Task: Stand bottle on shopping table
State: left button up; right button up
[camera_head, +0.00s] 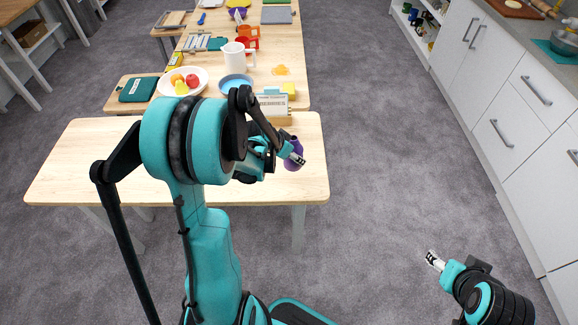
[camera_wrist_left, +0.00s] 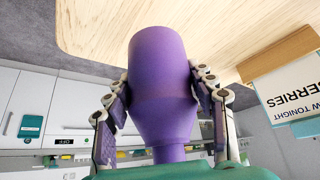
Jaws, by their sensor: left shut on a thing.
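A purple bottle (camera_head: 294,158) is over the right end of the near wooden table (camera_head: 90,165), partly hidden by my left gripper (camera_head: 292,156). In the left wrist view the bottle (camera_wrist_left: 160,75) sits between the two fingers of my left gripper (camera_wrist_left: 163,98), which are shut on its sides. Its wide end points to the table (camera_wrist_left: 210,25) at the top of that view and its narrow neck to my palm. I cannot tell whether it touches the table. My right gripper (camera_head: 435,260) is low at the right, over the floor, away from the table; its jaws are too small to read.
A small wooden crate with labels (camera_head: 275,108) stands just behind the bottle. A fruit bowl (camera_head: 183,82), a blue bowl (camera_head: 236,84) and a white mug (camera_head: 236,56) are farther back. White cabinets (camera_head: 500,110) line the right; floor lies between. The near table's left part is clear.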

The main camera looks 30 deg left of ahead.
aim_at(289, 163)
pick_arm(q)
jog(key=shift+s+a+f, duration=0.15)
jog(key=shift+a+f, duration=0.25)
jog(key=shift+a, duration=0.15)
jog(key=shift+f+b, duration=0.95)
jog(key=shift+f, duration=1.05)
jog(key=shift+f, duration=0.1)
jog(key=o, duration=1.4)
jog(key=shift+o, duration=0.2)
